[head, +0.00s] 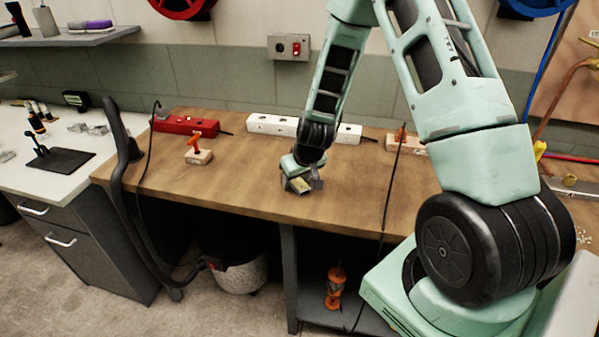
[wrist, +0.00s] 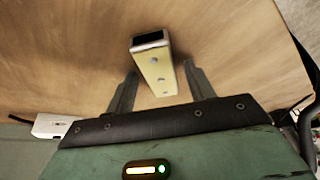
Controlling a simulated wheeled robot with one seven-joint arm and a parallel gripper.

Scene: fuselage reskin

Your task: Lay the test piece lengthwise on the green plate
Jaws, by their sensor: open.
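A short pale yellow channel-like piece with round holes in its top and a dark open end, probably the test piece (wrist: 156,70), lies on the wooden bench in the wrist view. My gripper (wrist: 161,72) is open, with one finger on each side of it and a gap on both sides. In the head view my gripper (head: 303,184) is low over the bench's front middle, and a small part of the yellowish piece (head: 300,187) shows at it. I cannot make out a green plate in either view.
The wooden bench (head: 240,185) carries a red power strip (head: 185,125), a white strip (head: 272,125) and wooden blocks with orange handles (head: 198,155) along its back. A black hose (head: 122,200) hangs at its left end. The bench left of my gripper is clear.

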